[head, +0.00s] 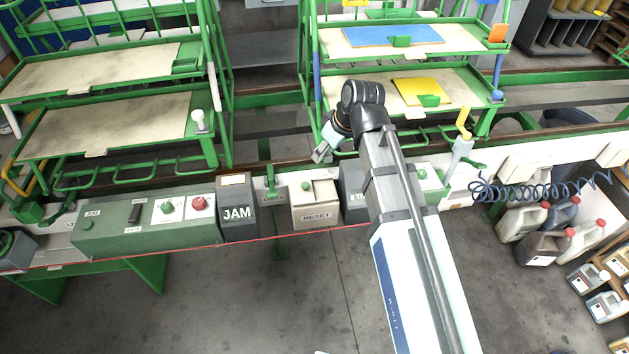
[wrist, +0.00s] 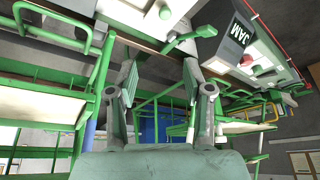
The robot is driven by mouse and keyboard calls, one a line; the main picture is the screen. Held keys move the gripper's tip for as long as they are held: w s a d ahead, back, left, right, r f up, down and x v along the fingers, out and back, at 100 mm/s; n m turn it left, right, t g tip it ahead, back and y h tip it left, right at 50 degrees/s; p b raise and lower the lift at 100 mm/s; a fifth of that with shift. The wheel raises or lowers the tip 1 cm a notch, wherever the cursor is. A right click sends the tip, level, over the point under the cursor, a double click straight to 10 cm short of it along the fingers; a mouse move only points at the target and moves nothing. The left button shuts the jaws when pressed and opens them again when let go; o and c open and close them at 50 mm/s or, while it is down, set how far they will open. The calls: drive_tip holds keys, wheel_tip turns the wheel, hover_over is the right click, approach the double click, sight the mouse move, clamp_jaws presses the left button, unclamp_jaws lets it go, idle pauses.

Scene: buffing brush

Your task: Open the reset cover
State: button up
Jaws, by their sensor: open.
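The beige reset box (head: 316,216), marked RESET, sits on the console rail in the head view, right of the dark JAM box. A green knob (head: 306,186) and a pale panel show at its top; I cannot tell the cover's exact position. In the wrist view, a pale box with a green knob (wrist: 165,13) at the top edge appears to be the same unit. My gripper (head: 321,153) is behind and above the reset box, apart from it. Its fingers (wrist: 160,84) are spread and empty in the wrist view.
The JAM box (head: 238,214) and a green lever (head: 270,190) stand left of the reset box. Another dark box (head: 354,200) stands close on its right, partly behind my arm. Green shelf racks (head: 120,125) rise behind. Open floor lies in front.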

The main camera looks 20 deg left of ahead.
drive_tip(key=n, duration=0.1)
drive_tip(key=p, duration=0.4)
approach(305, 184)
drive_tip(key=shift+n+g, duration=0.3)
drive_tip(key=shift+n, duration=0.1)
drive_tip(key=x, duration=0.8)
drive_tip(key=shift+w+f, duration=0.15)
drive_tip(key=shift+w, duration=0.15)
clamp_jaws()
